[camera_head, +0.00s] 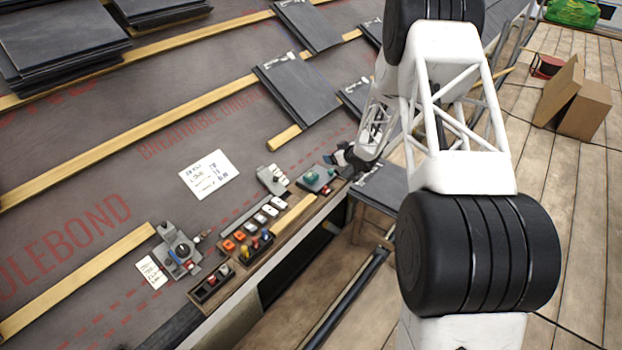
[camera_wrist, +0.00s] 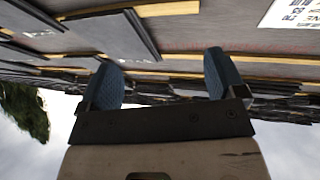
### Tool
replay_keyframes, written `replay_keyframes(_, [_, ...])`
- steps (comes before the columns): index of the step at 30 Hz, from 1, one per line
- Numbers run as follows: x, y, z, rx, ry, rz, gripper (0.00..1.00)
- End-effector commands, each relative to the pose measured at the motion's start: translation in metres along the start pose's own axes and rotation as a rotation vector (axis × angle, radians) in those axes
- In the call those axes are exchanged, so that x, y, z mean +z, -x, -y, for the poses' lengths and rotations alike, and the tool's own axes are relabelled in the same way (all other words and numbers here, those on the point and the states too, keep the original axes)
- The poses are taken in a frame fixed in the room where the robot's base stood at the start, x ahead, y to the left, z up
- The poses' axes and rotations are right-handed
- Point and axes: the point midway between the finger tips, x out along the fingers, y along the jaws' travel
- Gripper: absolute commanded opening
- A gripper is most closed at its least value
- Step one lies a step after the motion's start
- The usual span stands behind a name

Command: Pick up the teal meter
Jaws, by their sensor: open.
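A small teal object (camera_head: 314,177), which looks like the teal meter, lies at the lower edge of the roof in the head view, on a dark piece. Its details are too small to read. My gripper (camera_head: 345,156) is just to the right of it and above it in the picture, partly hidden by my own arm. In the wrist view my gripper (camera_wrist: 163,82) has its two blue-padded fingers wide apart with nothing between them. The teal meter does not show in the wrist view.
Grey devices (camera_head: 272,180) and a row of small coloured blocks (camera_head: 250,235) line the roof edge left of the teal object. A control box (camera_head: 178,250) sits farther left. Slates (camera_head: 296,90) and wooden battens (camera_head: 120,138) cover the slope. Cardboard (camera_head: 585,108) stands on the deck.

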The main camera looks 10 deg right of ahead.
Motion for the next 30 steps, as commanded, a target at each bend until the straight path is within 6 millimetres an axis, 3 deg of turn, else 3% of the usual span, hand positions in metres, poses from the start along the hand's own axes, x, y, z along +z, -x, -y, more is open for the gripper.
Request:
replay_keyframes(1, [0.015, -0.011, 0.003, -0.023, -0.002, -0.010, 0.89])
replay_keyframes(6, [0.051, -0.040, 0.011, -0.099, -0.007, -0.059, 0.89])
replay_keyframes(15, [0.102, -0.072, 0.027, -0.208, -0.023, -0.126, 0.89])
replay_keyframes(21, [0.112, -0.077, 0.032, -0.233, -0.027, -0.141, 0.89])
replay_keyframes(30, [0.113, -0.078, 0.032, -0.234, -0.027, -0.141, 0.89])
